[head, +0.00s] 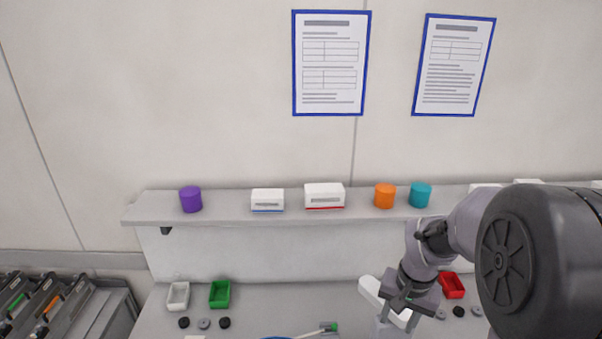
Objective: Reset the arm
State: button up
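My arm reaches in from the right side of the head view, with its large dark joint close to the camera. My gripper (388,325) points down over the grey worktop (290,296), in front of the shelf.
A shelf (232,208) carries a purple cylinder (190,199), white boxes (324,196), an orange cylinder (385,196) and a teal one (420,195). White (178,296), green (220,294) and red (452,286) bins stand below. A feeder trolley (60,308) is at left.

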jog(key=s+a+f+t+b, duration=0.1)
jog(key=s+a+f+b, duration=0.2)
jog(key=b, duration=0.7)
jog(key=s+a+f+t+y+b, duration=0.1)
jog(key=s+a+f+t+b, duration=0.1)
jog(key=s+a+f+b, duration=0.2)
jog(key=s+a+f+n+t+b, duration=0.1)
jog(key=s+a+f+b, duration=0.3)
jog(key=s+f+b, duration=0.4)
jog(key=s+b, duration=0.5)
jog(key=b, duration=0.3)
jog(key=shift+s+f+t+y, duration=0.3)
jog(key=shift+f+y, duration=0.1)
